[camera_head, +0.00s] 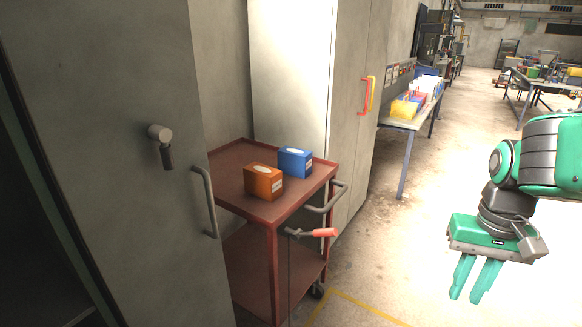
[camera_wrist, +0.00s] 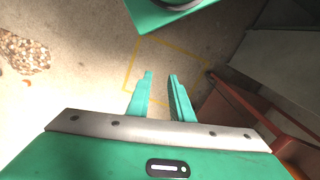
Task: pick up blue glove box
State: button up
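The blue glove box (camera_head: 295,162) stands on the top shelf of a red cart, toward its back right. It has a white oval on top and a pale label on its side. My gripper (camera_head: 468,294) hangs in the air to the right of the cart, well apart from the box, with its fingers pointing down. In the wrist view its two green fingers (camera_wrist: 160,78) are parted with only floor between them. The blue box does not show in the wrist view.
An orange box (camera_head: 263,181) stands beside the blue box, nearer and to the left. The red cart (camera_head: 231,193) has a grey handle on its right. A grey cabinet door (camera_head: 120,160) stands at left, another cabinet (camera_head: 352,110) behind. Floor on the right is open.

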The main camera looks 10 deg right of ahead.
aim_at(296, 162)
jog(key=k, duration=0.65)
jog(key=z, duration=0.45)
jog(key=i, duration=1.9)
jog(key=u, duration=0.2)
